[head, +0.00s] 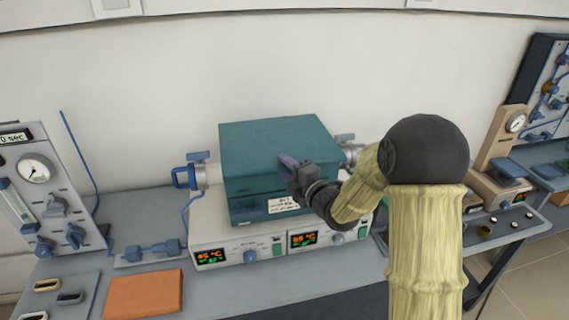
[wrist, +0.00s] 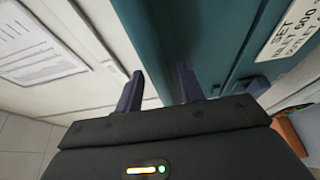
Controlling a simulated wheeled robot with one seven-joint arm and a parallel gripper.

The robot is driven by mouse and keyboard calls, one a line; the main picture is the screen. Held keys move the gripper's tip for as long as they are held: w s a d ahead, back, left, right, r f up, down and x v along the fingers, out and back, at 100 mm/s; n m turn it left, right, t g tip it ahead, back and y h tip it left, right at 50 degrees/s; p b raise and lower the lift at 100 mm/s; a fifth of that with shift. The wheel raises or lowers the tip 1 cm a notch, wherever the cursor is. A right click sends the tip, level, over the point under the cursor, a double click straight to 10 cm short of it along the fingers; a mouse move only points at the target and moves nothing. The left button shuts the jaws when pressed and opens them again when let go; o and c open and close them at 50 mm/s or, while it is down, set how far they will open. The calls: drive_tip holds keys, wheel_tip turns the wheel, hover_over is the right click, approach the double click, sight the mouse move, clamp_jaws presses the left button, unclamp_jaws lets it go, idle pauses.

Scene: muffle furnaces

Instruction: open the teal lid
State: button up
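The teal lid (head: 275,140) is the upper part of a teal box furnace and looks shut, lying level on the lower teal body (head: 245,213). My gripper (head: 287,162) is at the lid's front right, in front of part of its top and front edge. In the wrist view my gripper (wrist: 159,88) has its two dark fingers spread apart, with the teal lid (wrist: 165,40) beyond them. Nothing shows clasped between the fingers. I cannot tell whether a finger touches the lid. My wrist hides part of the furnace's front.
The furnace stands on a pale control unit (head: 265,248) with lit displays. A blue-handled valve (head: 186,177) is on its left, and another fitting (head: 345,140) is on its right. A gauge panel (head: 40,185) stands left. An orange mat (head: 145,293) lies on the grey bench.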

drive_tip(key=shift+w+a, duration=0.25)
drive_tip(key=shift+w, duration=0.05)
clamp_jaws()
drive_tip(key=shift+r, duration=0.1)
